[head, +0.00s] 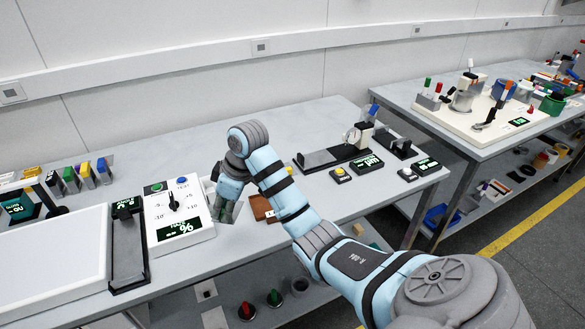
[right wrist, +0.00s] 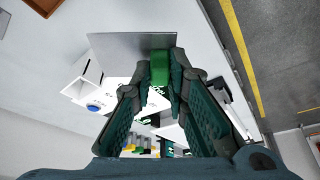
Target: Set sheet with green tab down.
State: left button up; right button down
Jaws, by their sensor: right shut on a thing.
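My right gripper (head: 224,208) is shut on the green tab (right wrist: 160,82) of a thin grey sheet (right wrist: 130,44). In the right wrist view the fingers (right wrist: 160,72) pinch the tab, and the sheet spreads out beyond the fingertips. In the head view the gripper hangs over the near table, just right of the white control box. The sheet is mostly hidden there by the gripper and arm. My left gripper is not in view. A large pale panel (head: 55,262) lies at the left of the table.
The white control box (head: 158,222) has a dial and a green display. A dark stand (head: 126,250) is between it and the panel. Upright coloured-tab pieces (head: 72,180) stand at the far left. A brown tray (head: 262,207) is beside my right arm. A second table (head: 480,135) stands right.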

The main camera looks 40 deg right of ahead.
jog(key=w+d+r+m+h, duration=0.35)
jog(key=d+r+m, duration=0.3)
jog(key=d, duration=0.35)
jog(key=r+m+p, duration=0.1)
jog(key=r+m, duration=0.1)
jog(key=m, duration=0.2)
send_over(263, 205)
jog(key=s, duration=0.2)
jog(key=shift+t, duration=0.5)
jog(key=f, duration=0.6)
jog(key=f+b, duration=0.1)
jog(key=f, duration=0.6)
jog(key=f+b, duration=0.1)
jog(key=f, duration=0.5)
jog(key=shift+w+a+f, duration=0.15)
jog(key=shift+w+a, duration=0.15)
jog(key=shift+f, duration=0.15)
jog(key=c, duration=1.6)
grip_release()
